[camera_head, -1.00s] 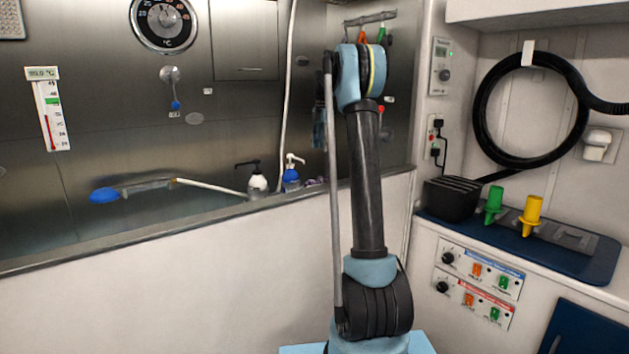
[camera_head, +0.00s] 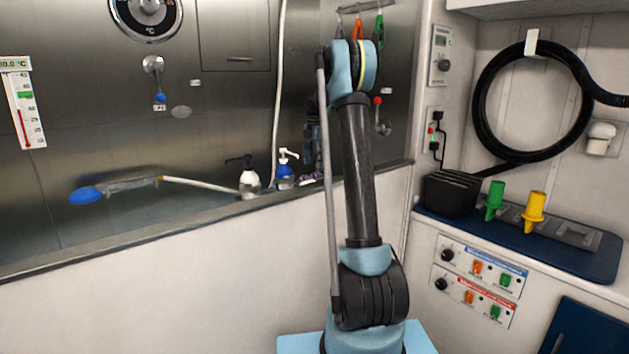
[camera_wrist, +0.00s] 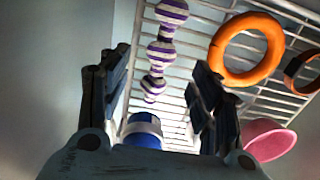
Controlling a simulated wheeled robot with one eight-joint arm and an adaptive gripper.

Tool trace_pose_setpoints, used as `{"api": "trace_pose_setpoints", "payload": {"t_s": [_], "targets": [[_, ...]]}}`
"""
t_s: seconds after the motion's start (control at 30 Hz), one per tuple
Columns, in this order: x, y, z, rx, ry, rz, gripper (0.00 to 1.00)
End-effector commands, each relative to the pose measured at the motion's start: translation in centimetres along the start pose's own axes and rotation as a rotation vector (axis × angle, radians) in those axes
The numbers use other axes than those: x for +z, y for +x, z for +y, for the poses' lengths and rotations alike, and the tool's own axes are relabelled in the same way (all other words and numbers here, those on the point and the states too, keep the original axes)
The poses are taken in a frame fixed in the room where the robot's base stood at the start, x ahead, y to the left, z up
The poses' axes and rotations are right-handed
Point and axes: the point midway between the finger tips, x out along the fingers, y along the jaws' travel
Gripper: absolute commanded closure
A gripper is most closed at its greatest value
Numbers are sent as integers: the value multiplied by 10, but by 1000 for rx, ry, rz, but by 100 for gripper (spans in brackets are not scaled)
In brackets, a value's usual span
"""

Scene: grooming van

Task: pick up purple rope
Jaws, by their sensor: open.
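The purple rope (camera_wrist: 160,52) is a knotted toy with purple and white stripes, lying on a white wire rack in the wrist view. My gripper (camera_wrist: 161,64) is open, with its dark fingers to the left and right of the rope in the picture. Nothing shows between the pads in contact. I cannot tell how far beyond the fingertips the rope lies. In the head view a small purple patch shows behind my arm, too small to identify, and my gripper is mostly hidden there.
An orange ring (camera_wrist: 246,49), a darker orange ring (camera_wrist: 302,72) and a pink bowl (camera_wrist: 270,140) are on the rack's right. A blue and white object (camera_wrist: 143,130) is near the gripper base. Pump bottles (camera_head: 285,174) stand behind the tub's edge (camera_head: 130,235).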

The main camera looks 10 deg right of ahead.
Motion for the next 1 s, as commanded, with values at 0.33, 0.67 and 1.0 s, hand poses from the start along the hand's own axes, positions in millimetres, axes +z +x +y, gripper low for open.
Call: {"api": "trace_pose_setpoints", "payload": {"t_s": [0.33,0.67,1.0], "targets": [[2,26,0,0,1,0,42],[5,64,0,0,1,0,42],[5,67,0,0,1,0,56]]}}
